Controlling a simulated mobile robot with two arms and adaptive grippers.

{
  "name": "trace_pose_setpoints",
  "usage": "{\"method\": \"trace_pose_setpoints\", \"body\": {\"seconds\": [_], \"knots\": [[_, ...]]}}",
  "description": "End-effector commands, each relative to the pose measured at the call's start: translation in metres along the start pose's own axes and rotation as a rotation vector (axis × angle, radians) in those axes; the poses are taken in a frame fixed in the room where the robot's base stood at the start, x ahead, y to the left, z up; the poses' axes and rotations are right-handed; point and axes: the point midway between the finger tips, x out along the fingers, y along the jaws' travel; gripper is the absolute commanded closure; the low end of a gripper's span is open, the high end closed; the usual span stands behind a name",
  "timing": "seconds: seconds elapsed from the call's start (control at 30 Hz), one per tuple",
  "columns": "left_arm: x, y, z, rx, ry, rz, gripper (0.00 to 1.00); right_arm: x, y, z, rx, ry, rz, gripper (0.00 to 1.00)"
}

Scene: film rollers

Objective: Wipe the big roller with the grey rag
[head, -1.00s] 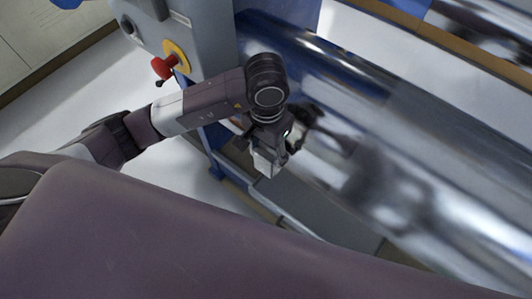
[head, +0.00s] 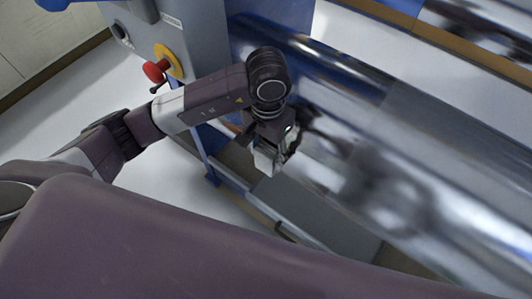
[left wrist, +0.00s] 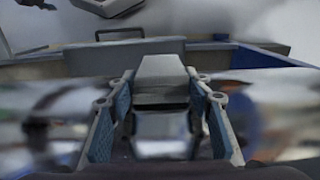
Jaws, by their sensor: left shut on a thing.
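The big roller (head: 400,185) is a shiny, mirror-like metal cylinder running from the upper left to the lower right in the head view. My left gripper (head: 267,160) is at its near side, toward its left end, with the fingers pointing down. In the left wrist view the left gripper (left wrist: 160,115) is shut on a pale grey block-like thing (left wrist: 162,78), which I take to be the grey rag. The roller's blurred reflections (left wrist: 55,125) fill both sides there. Whether the rag touches the roller I cannot tell. My right gripper is out of view.
A grey machine housing with a red stop button (head: 156,71) on a yellow plate stands at the upper left, near my left arm. A blue frame post (head: 212,165) and a lower rail lie below the gripper. Pale floor is free at the left.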

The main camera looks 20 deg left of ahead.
Motion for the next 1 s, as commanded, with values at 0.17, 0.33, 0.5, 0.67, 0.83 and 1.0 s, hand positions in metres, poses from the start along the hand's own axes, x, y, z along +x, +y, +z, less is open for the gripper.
{"method": "trace_pose_setpoints", "body": {"seconds": [0.17, 0.33, 0.5, 0.67, 0.83, 1.0], "knots": [[0.0, 0.003, -0.001, 0.001, 0.001, 0.001, 0.73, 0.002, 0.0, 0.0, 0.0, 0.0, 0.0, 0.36], [0.001, 0.017, -0.001, 0.003, 0.002, 0.0, 0.73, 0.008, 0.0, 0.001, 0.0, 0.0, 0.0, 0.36], [0.001, 0.032, -0.001, 0.003, 0.002, 0.001, 0.73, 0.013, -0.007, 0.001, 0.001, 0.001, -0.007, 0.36], [0.001, 0.04, -0.001, 0.002, 0.0, 0.0, 0.73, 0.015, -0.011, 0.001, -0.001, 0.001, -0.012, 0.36], [0.002, 0.04, -0.002, 0.0, 0.002, -0.001, 0.73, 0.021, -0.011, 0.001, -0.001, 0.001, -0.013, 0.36], [0.002, 0.039, -0.004, -0.001, 0.003, -0.001, 0.73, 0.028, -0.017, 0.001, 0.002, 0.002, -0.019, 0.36]]}}
